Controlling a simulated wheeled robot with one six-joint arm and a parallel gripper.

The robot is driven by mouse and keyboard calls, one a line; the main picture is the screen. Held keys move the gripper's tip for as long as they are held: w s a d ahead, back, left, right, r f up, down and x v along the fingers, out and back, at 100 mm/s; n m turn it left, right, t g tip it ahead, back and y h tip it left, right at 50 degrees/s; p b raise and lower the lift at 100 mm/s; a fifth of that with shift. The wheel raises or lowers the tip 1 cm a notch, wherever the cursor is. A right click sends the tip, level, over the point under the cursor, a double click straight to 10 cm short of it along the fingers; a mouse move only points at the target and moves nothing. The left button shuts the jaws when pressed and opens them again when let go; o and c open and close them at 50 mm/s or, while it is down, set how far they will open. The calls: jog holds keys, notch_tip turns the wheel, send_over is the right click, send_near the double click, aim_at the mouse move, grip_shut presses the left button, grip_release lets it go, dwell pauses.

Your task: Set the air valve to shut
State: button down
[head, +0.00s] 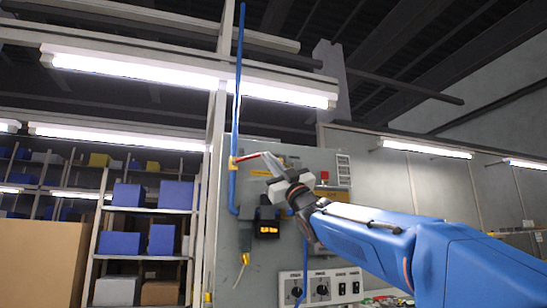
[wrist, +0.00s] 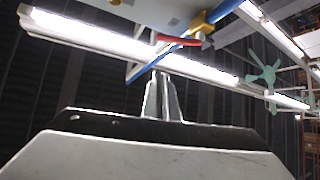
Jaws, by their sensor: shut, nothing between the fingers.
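The air valve (head: 233,163) has a yellow body on a blue vertical pipe (head: 233,195) at the left edge of a grey panel. Its red handle (head: 248,156) points right, roughly crosswise to the pipe. In the wrist view the yellow body (wrist: 203,23) and red handle (wrist: 178,39) are at the top, beyond my fingertips. My gripper (head: 268,158) is at the handle's right end in the head view; whether it touches is unclear. In the wrist view its fingers (wrist: 162,76) are together and empty, with a visible gap to the handle.
The grey panel (head: 263,259) carries a black box with an orange display (head: 268,230), a red button (head: 325,175) and knobs (head: 320,290) below. Shelves with blue boxes (head: 128,195) stand left. A green spoked shape (wrist: 266,75) shows right in the wrist view.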

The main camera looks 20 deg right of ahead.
jog(key=shift+w+a+r, duration=0.3)
jog(key=shift+w+r, duration=0.4)
jog(key=shift+w, duration=0.65)
jog(key=shift+w+a+r, duration=0.25)
jog(key=shift+w+r, duration=0.4)
jog(key=shift+w, duration=0.65)
jog(key=shift+w+a+r, duration=0.3)
jog(key=shift+w+r, duration=0.4)
jog(key=shift+w, duration=0.65)
jog(key=shift+d+f, duration=0.15)
jog(key=shift+f, duration=1.3)
jog(key=shift+s+r, duration=1.1)
jog(key=shift+r, duration=0.5)
send_near(258, 155)
jog(key=s+a, duration=0.2)
jog(key=s, duration=0.2)
jog(key=shift+s+a+f, duration=0.25)
jog(key=shift+a+f, duration=0.1)
jog(key=shift+a, duration=0.05)
